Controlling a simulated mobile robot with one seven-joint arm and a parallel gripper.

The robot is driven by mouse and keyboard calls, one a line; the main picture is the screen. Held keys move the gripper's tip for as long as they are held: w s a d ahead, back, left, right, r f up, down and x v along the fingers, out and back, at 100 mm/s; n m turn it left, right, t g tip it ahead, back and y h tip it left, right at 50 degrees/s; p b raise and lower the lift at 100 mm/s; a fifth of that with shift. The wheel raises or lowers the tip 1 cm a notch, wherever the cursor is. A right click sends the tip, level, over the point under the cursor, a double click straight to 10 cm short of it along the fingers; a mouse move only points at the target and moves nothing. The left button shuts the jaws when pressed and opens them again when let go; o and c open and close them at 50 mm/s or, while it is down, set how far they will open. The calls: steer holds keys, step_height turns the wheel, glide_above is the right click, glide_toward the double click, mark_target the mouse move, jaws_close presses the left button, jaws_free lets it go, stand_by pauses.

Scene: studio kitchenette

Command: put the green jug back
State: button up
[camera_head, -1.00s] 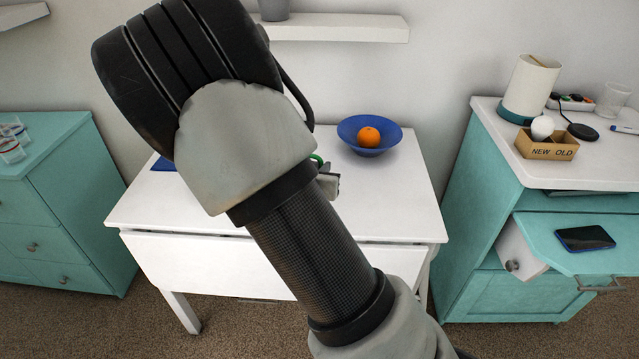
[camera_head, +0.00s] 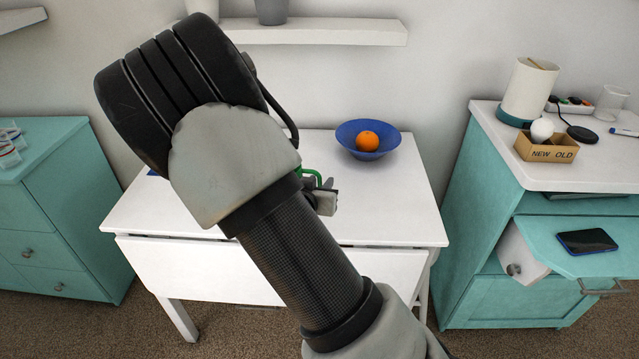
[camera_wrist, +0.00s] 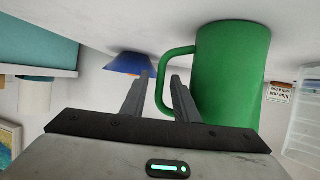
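The green jug (camera_wrist: 232,75) fills the right of the wrist view, which appears upside down, so the jug's base is toward the white tabletop at the top. Its handle (camera_wrist: 161,82) loops left between the two fingers of my gripper (camera_wrist: 161,75). The fingers are apart, with a visible gap between the left finger and the handle. In the head view my arm hides most of the jug; only green bars (camera_head: 312,174) show beside my gripper (camera_head: 325,200), over the white table (camera_head: 390,215). I cannot tell whether the jug touches the table.
A blue bowl (camera_head: 352,132) with an orange (camera_head: 367,141) stands at the table's back right. A wall shelf (camera_head: 330,33) holds grey pots (camera_head: 271,10). A teal dresser (camera_head: 60,225) stands at left.

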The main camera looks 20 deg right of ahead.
steer(key=shift+r, duration=0.2)
steer(key=shift+s+a+r, duration=0.1)
steer(key=shift+s+a, duration=0.05)
steer(key=shift+s, duration=0.05)
steer(key=s+a+r+n+g+y+p, duration=0.2)
steer(key=s+a+r+g+y+p, duration=0.2)
steer(key=s+a+r+y, duration=0.75)
steer(key=s+d+r+n+h, duration=0.1)
steer(key=s+d+r, duration=0.1)
steer(key=s, duration=0.4)
steer(key=s+d+r+n+g+h, duration=0.1)
steer(key=s+d+r+h, duration=0.1)
steer(key=s+r, duration=0.3)
steer(key=s+d+r+n+g+h, duration=0.1)
steer(key=s+d+r, duration=0.2)
steer(key=s, duration=0.4)
steer(key=shift+s+d+r+n+h, duration=0.15)
steer(key=shift+d+r+n+h, duration=0.2)
steer(key=shift+d, duration=0.1)
